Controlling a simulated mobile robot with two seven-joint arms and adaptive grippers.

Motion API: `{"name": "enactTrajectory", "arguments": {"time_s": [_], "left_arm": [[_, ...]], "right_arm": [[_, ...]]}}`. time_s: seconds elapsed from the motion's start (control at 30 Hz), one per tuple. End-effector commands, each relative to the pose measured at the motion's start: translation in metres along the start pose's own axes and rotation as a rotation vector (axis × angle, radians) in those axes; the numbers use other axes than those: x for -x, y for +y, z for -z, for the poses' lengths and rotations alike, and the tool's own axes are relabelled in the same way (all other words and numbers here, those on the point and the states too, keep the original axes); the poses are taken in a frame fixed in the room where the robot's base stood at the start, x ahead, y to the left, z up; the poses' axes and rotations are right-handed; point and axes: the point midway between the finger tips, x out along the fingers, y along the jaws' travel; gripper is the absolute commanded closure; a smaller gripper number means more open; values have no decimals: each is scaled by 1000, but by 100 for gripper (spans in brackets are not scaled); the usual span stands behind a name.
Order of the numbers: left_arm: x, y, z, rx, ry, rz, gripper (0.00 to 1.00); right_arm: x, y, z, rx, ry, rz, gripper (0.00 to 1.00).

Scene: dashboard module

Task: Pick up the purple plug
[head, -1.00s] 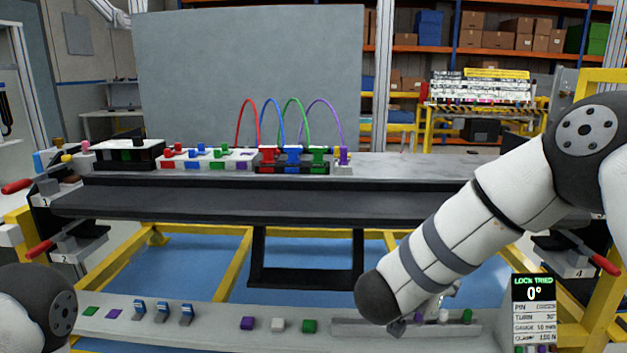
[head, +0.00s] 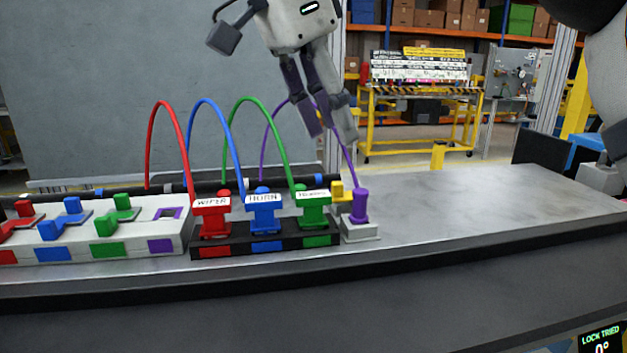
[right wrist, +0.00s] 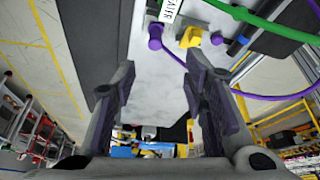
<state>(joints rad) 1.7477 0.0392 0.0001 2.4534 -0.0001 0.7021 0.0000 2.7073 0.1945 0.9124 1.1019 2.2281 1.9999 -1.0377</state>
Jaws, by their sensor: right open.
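The purple plug (head: 360,205) stands upright on a small light grey block (head: 360,233) at the right end of the connector row. A purple cable arcs from its top and passes behind my right gripper. My right gripper (head: 330,128) hangs above and slightly left of the plug, fingers pointing down, open and empty. In the right wrist view the purple plug (right wrist: 155,37) lies beyond the open fingertips (right wrist: 160,66), apart from them. My left gripper is out of view.
Red (head: 212,215), blue (head: 263,212) and green (head: 312,208) plugs with arching cables stand close left of it. A yellow piece (head: 341,190) is just beside the purple plug. The grey surface (head: 490,195) to the right is clear.

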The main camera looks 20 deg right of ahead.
Motion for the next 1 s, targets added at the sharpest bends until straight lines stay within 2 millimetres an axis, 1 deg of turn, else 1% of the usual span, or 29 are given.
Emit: {"name": "enactTrajectory", "arguments": {"time_s": [0.03,0.07,0.3,0.47,0.6,0.7,0.8,0.97,1.0], "left_arm": [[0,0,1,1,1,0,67],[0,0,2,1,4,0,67],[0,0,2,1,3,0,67],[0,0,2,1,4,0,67],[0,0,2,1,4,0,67],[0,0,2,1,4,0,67],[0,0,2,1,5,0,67],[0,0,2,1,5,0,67],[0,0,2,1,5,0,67]], "right_arm": [[3,3,0,4,-10,2,60],[1,3,0,7,-13,1,60],[-50,3,0,7,-12,-3,60],[-70,2,-1,6,-11,-2,60],[-98,-2,-2,7,-13,-2,60],[-112,-2,-1,5,-11,0,60],[-117,-2,-2,4,-13,2,60],[-116,-2,-2,4,-12,2,60],[-116,-2,-2,4,-12,2,69]]}}
